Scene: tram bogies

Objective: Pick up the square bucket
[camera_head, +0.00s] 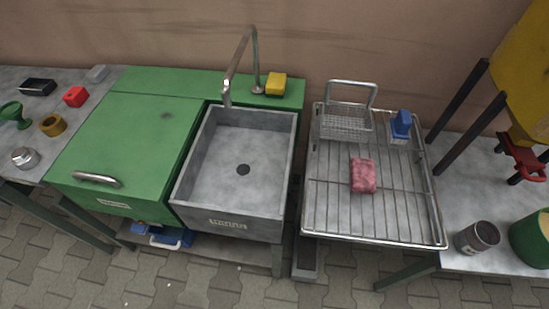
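No object stands out for certain as the square bucket. A grey rectangular open container (306,258) stands low between the sink cabinet and the drying rack, partly hidden under the rack. A blue object with a pale handle (172,238) sits low under the green counter, its upper part hidden by the counter. A square wire basket (345,122) with a raised handle stands on the back left of the drying rack. I cannot tell which of these is the bucket. My gripper is not in view.
A grey sink (228,215) is set into the green counter (135,135). The wire rack (400,238) holds a pink sponge (363,175) and a blue item (401,123). A metal cup (477,237) and a green container (530,240) stand at right. Paved floor (215,285) shows in front.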

